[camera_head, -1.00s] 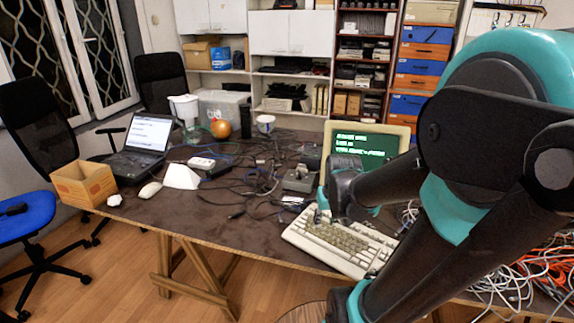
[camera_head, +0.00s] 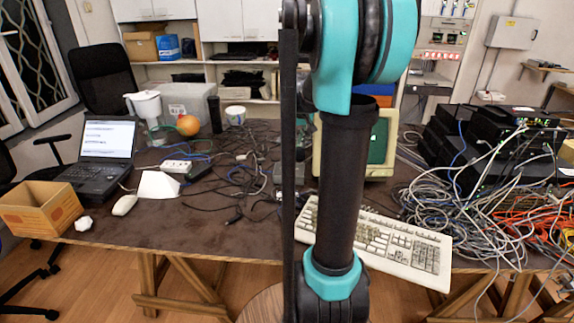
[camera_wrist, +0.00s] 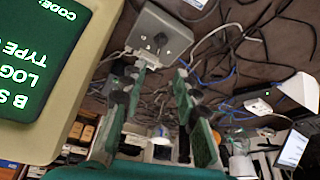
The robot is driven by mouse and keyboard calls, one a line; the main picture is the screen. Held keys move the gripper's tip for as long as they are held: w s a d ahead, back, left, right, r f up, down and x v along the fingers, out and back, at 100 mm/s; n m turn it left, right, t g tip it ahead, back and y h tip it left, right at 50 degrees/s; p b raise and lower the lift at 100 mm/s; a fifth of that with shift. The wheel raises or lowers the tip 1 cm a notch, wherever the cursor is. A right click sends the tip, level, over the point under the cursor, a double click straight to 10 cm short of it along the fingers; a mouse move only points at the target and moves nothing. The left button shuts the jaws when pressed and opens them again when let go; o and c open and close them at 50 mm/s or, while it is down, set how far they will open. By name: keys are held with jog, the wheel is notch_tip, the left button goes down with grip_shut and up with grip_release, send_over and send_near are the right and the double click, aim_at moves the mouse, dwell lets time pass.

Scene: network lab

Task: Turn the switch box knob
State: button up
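The switch box (camera_wrist: 150,22) is a small grey box on the dark table, at the top of the wrist view. Its black knob (camera_wrist: 161,40) sits on the face turned toward me. My gripper (camera_wrist: 161,69) is open, with its two fingers apart and nothing between them. The knob lies beyond the fingertips, roughly in line with the gap, and I see no contact. In the head view my arm hides my gripper and most or all of the switch box.
A beige monitor (camera_wrist: 100,30) with a green screen stands close beside the gripper. A keyboard (camera_head: 395,240) lies at the table's front. Cables (camera_head: 470,215) are heaped at right, and more surround the switch box. A laptop (camera_head: 105,150) and cardboard box (camera_head: 45,210) stand at left.

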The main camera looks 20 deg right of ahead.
aim_at(289, 166)
jog(key=x, duration=1.5)
grip_shut()
